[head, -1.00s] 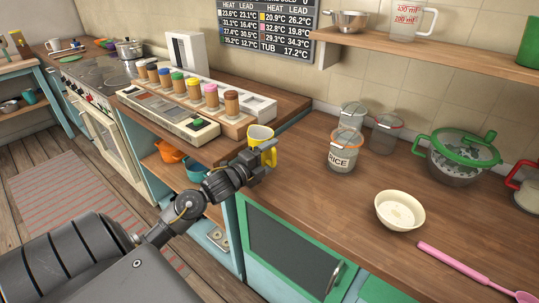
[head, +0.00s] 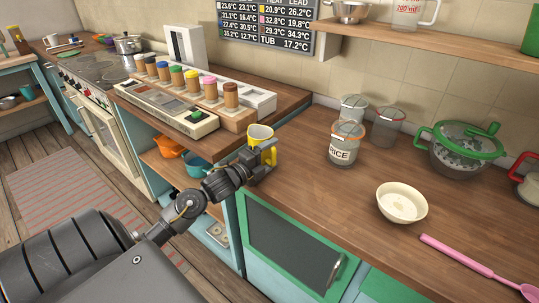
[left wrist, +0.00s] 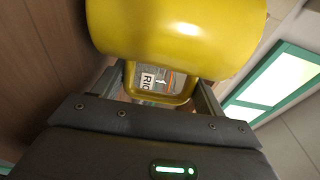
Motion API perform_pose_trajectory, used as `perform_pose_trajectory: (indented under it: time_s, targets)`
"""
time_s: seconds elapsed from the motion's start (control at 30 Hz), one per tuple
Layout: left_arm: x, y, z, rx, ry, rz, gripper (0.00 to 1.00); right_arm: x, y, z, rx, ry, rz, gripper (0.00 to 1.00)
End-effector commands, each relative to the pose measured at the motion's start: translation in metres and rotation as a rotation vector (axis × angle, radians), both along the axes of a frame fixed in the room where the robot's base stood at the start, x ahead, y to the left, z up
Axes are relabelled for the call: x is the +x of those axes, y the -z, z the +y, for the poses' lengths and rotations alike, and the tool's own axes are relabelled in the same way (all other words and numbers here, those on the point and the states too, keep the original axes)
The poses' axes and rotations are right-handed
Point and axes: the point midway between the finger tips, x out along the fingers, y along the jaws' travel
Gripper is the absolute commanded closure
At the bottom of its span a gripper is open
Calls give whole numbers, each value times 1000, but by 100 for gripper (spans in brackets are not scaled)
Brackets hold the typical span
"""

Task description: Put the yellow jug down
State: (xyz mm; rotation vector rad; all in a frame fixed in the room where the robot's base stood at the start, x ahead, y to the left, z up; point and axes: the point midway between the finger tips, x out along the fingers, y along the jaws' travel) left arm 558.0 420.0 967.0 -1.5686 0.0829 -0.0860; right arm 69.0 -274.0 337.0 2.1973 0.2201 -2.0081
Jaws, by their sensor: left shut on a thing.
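My left gripper (head: 258,161) is shut on the handle of the yellow jug (head: 261,132). The jug is upright at the left end of the wooden counter, near its front edge. The gripper partly hides its body, and I cannot tell whether its base touches the counter. In the left wrist view the yellow jug (left wrist: 180,30) fills the top, with its handle loop between the fingers of my left gripper (left wrist: 165,88). My right gripper is not in view.
The wooden counter (head: 320,190) is clear between the jug and the cream bowl (head: 401,203). The rice jar (head: 345,145) stands right of the jug, with more glass jars behind it. A rack of colored-lidded jars (head: 205,92) is to the left.

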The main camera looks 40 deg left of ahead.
Motion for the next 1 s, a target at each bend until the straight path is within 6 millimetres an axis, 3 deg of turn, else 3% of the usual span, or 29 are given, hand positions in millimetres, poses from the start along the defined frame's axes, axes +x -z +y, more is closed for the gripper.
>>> perform_pose_trajectory:
  time_s: [0.83,0.87,1.0]
  targets:
    - [0,6,0,1,0,-4,77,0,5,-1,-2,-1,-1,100]
    - [0,5,0,1,0,-4,26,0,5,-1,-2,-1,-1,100]
    - [0,5,0,1,0,-3,7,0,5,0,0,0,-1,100]
